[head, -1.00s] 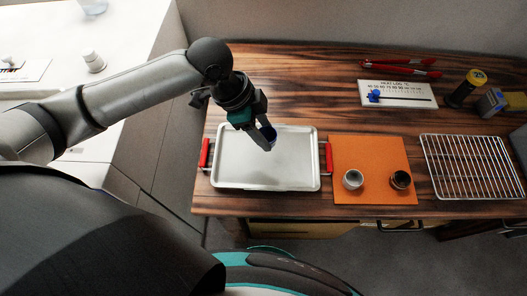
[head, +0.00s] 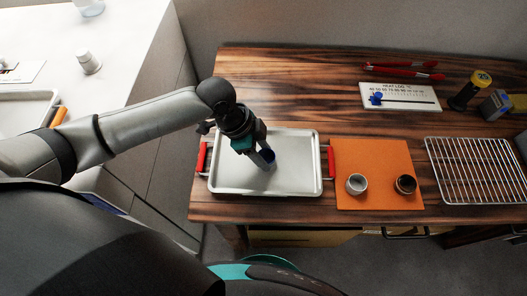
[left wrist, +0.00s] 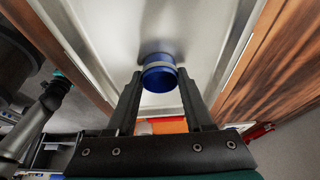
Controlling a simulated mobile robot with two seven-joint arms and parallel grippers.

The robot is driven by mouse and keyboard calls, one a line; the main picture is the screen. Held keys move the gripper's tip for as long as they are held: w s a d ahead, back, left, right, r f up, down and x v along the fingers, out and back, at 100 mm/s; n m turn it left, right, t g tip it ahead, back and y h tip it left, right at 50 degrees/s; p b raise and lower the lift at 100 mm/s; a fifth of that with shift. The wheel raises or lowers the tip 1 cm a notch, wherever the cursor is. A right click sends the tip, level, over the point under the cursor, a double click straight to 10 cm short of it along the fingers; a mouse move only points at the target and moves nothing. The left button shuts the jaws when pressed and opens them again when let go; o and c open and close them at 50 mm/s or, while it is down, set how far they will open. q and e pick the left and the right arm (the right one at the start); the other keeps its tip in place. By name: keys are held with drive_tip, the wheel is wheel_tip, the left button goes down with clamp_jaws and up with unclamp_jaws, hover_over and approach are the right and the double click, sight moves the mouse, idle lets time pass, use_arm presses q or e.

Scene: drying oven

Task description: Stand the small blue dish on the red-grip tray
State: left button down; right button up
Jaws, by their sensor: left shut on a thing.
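The small blue dish (head: 269,156) is held between the fingers of my left gripper (head: 262,158) over the right half of the red-grip tray (head: 225,181). In the left wrist view the dish (left wrist: 160,79) is a deep blue cup with a pale band, and the fingertips of the left gripper (left wrist: 160,80) close on its two sides. The pale metal tray (left wrist: 120,25) lies right behind it. The dish looks upright and very low over the tray, but I cannot tell whether it touches. My right gripper does not show.
An orange mat (head: 372,198) right of the tray bears a white-rimmed cup (head: 357,184) and a dark-filled cup (head: 405,184). A wire rack (head: 475,170) lies further right. Red tongs (head: 403,70) and a heat log board (head: 400,96) lie behind. The rest of the tray is bare.

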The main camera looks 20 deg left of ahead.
use_arm(q)
drive_tip(key=shift+c, duration=1.8)
unclamp_jaws()
drive_tip(key=shift+o, duration=0.4)
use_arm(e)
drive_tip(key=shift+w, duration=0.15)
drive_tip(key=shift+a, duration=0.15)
use_arm(q)
drive_tip(key=shift+r, duration=0.1)
drive_tip(key=shift+a+r, duration=0.15)
drive_tip(key=shift+r, duration=0.2)
drive_tip(key=p+v, duration=0.3)
drive_tip(key=v, duration=0.8)
drive_tip(key=shift+r+p, duration=0.2)
drive_tip(key=shift+p, duration=0.1)
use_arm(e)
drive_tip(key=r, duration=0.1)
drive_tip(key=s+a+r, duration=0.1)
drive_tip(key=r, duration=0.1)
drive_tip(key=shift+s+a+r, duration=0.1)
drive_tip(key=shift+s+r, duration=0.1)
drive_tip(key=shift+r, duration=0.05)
